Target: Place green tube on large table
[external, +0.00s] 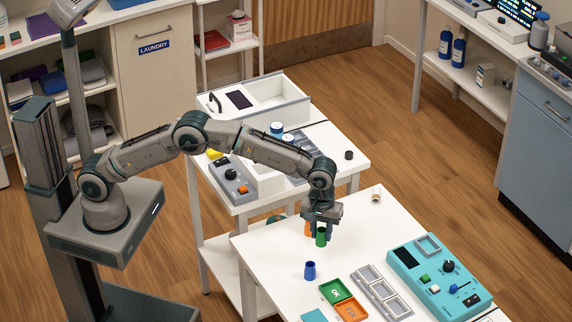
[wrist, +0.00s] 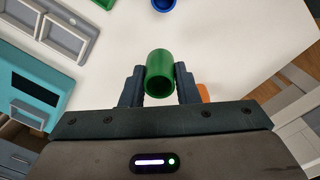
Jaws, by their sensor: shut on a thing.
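The green tube (wrist: 160,73) is between the two fingers of my gripper (wrist: 160,88) in the wrist view, and the fingers are shut on it. In the external view the green tube (external: 321,236) hangs upright below my gripper (external: 321,220), over the large white table (external: 270,262) near its back left part. I cannot tell whether its lower end touches the table. An orange tube (external: 308,229) is just left of it, partly hidden by the gripper. It also shows in the wrist view (wrist: 203,92), mostly hidden behind a finger.
A blue cup-like tube (external: 310,270) stands in front on the table. Green (external: 337,291) and orange (external: 351,310) trays, a grey tray (external: 383,291) and a teal device (external: 437,278) fill the front right. A small beige roll (external: 376,198) lies behind. A smaller table (external: 345,165) adjoins behind.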

